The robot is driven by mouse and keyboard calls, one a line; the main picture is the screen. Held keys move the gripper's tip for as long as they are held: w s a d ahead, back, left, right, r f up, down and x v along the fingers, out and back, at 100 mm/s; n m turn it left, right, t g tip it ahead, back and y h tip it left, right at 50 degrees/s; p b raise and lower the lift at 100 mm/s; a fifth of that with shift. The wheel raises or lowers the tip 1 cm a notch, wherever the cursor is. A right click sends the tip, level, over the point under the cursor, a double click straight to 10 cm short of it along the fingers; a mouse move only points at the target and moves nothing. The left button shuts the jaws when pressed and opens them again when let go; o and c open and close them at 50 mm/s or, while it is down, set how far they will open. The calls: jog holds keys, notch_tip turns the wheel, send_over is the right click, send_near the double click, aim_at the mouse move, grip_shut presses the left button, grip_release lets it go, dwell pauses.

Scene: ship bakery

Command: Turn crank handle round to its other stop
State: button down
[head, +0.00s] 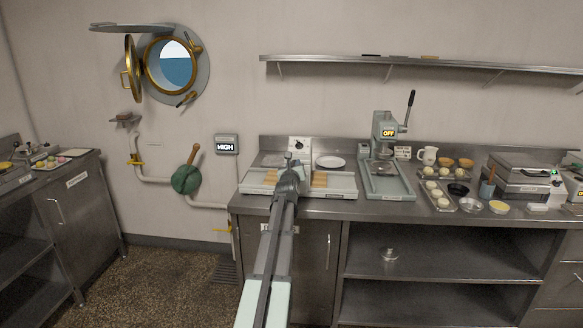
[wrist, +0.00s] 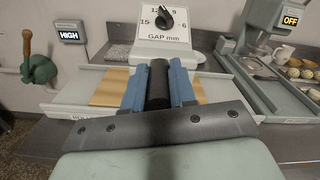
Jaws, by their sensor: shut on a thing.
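A dough sheeter (wrist: 160,52) with a white dial plate marked "GAP mm" stands on the steel counter; it also shows in the head view (head: 340,187). The crank handle's black grip (wrist: 159,84) lies between the blue fingers of my gripper (wrist: 159,76) in the wrist view. The fingers touch it on both sides and are shut on it. In the head view my gripper (head: 291,172) is over the middle of the sheeter and hides most of the crank. The crank's arm and its stops cannot be made out.
A press with an "OFF" display (head: 388,140) stands to the right, with a dough tray (head: 447,206) beyond it. A white plate (head: 330,162) lies behind the sheeter. A "HIGH" sign (head: 226,144) and a green fitting with a wooden handle (head: 186,179) are on the left wall.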

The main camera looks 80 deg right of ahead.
jog(key=shift+s, duration=0.15)
jog(key=c, duration=0.9)
grip_release()
jog(key=shift+a, duration=0.1)
jog(key=a, duration=1.3)
jog(key=shift+a, duration=0.3)
